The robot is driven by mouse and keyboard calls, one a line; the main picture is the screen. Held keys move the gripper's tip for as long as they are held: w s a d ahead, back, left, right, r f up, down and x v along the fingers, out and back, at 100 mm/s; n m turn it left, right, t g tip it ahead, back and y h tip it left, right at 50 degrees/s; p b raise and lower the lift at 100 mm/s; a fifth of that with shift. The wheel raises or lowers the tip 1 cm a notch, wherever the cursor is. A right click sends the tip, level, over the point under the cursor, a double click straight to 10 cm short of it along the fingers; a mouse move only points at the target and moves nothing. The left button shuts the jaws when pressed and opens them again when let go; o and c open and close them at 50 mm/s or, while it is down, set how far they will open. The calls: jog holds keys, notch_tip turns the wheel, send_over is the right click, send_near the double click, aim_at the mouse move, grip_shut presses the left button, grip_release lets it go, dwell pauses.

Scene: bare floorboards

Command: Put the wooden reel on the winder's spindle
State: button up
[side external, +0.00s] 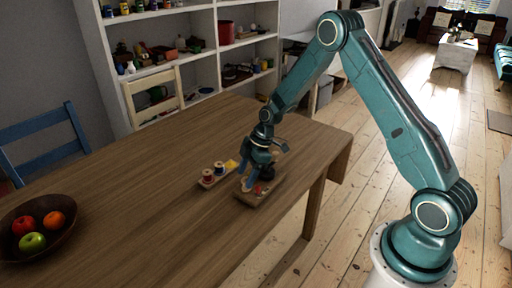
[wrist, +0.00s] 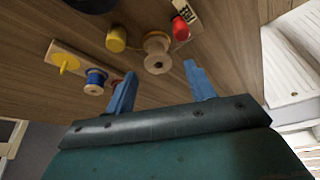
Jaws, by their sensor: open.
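A pale wooden reel (wrist: 157,52) shows in the wrist view, end hole towards me, just beyond the gap between my fingertips. A wooden-based piece (side external: 258,194), apparently the winder, stands under my gripper in the side view, with small red parts on it. A pale wooden piece (side external: 246,184), probably the reel, shows at its left end. My gripper (side external: 263,168) is open; its two blue fingers (wrist: 160,70) are apart with nothing held between them. I cannot tell whether the reel sits on the spindle, as my gripper hides part of the winder.
A wooden rack (side external: 205,184) with a red and a blue reel lies left of the winder. In the wrist view, a yellow cylinder (wrist: 116,40) and a red piece (wrist: 180,28) flank the wooden reel. A fruit bowl (side external: 40,222) stands at lower left; the table between is clear.

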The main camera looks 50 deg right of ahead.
jog(key=shift+r, duration=1.95)
jog(key=shift+r, duration=0.3)
jog(key=s+a+r+m+t+h, duration=0.1)
jog(key=s+a+r+m, duration=0.15)
jog(key=s+r, duration=0.55)
jog(key=s+a+r+m+t+h, duration=0.1)
jog(key=s+r+m, duration=0.25)
jog(key=r, duration=0.85)
jog(key=s+r+m+h, duration=0.1)
jog(key=s+r+m, duration=0.1)
jog(key=s, duration=0.7)
jog(key=s+r+m+t, duration=0.1)
jog(key=s+r+m, duration=0.2)
jog(key=s, duration=0.7)
jog(key=shift+a+m+h, duration=0.35)
jog(key=shift+m+h, duration=0.05)
jog(key=shift+m, duration=0.2)
